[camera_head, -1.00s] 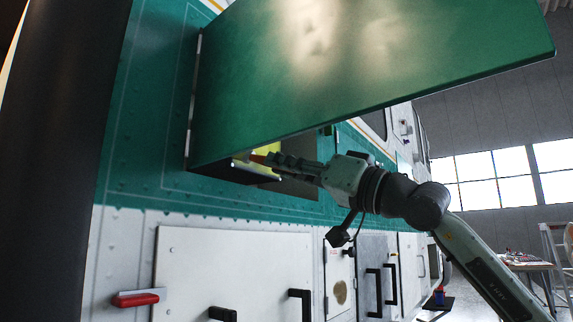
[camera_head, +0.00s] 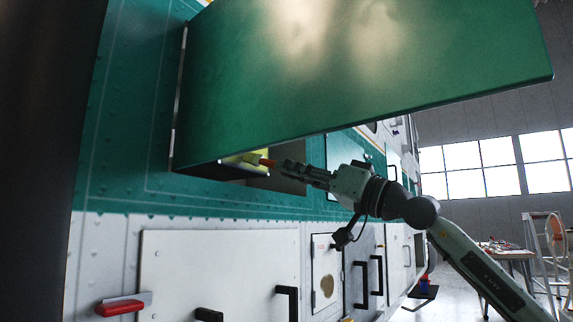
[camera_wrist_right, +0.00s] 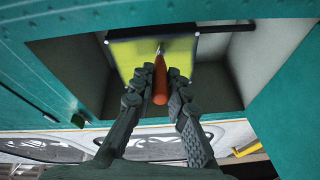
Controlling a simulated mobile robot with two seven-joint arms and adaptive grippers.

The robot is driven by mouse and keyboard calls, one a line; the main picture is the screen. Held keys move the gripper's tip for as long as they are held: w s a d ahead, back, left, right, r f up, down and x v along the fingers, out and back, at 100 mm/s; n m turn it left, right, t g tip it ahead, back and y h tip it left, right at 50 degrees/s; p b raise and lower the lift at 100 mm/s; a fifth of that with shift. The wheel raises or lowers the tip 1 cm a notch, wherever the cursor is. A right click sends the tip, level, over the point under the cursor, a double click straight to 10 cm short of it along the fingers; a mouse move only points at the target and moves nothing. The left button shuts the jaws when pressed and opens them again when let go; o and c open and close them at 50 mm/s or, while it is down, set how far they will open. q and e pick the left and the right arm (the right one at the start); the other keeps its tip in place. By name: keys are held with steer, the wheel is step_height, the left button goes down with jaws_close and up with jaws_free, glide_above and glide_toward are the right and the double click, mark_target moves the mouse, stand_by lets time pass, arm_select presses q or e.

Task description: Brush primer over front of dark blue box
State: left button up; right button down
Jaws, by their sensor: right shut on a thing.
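The box (camera_wrist_right: 132,62) sits inside the open bay. Its front looks yellow-green over nearly all the face in the right wrist view, with little dark colour at the edges. It also shows partly in the head view (camera_head: 257,155), under the raised green door. My right gripper (camera_wrist_right: 161,76) is shut on the orange handle of a brush (camera_wrist_right: 160,88), whose tip points at the box front. Whether the bristles touch it I cannot tell. In the head view, my right gripper (camera_head: 284,165) reaches in from the right below the door. My left gripper is not in view.
The green door (camera_head: 380,75) hangs open above my right arm, close over the gripper. Bay walls (camera_wrist_right: 215,88) flank the gripper, and a dark rod (camera_wrist_right: 228,28) runs at upper right. White lower panels (camera_head: 220,265) have protruding handles. A cluttered table (camera_head: 505,252) stands at far right.

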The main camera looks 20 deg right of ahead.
mark_target(272, 165)
steer(key=shift+w+d+b, duration=1.15)
steer(key=shift+w+d, duration=0.55)
steer(key=shift+d, duration=0.35)
steer(key=s+a+b, duration=0.1)
steer(key=s+a, duration=0.1)
steer(key=a, duration=0.1)
steer(key=s+a, duration=0.3)
steer(key=s+a+b, duration=0.1)
steer(key=s+a, duration=0.1)
steer(key=a, duration=0.1)
steer(key=shift+s+a+b, duration=0.15)
steer(key=shift+a+b, duration=0.05)
steer(key=shift+b, duration=0.1)
steer(key=s+d+b, duration=0.1)
steer(key=s+d, duration=0.2)
steer(key=s, duration=0.1)
steer(key=shift+s+d, duration=0.35)
steer(key=shift+d, duration=0.05)
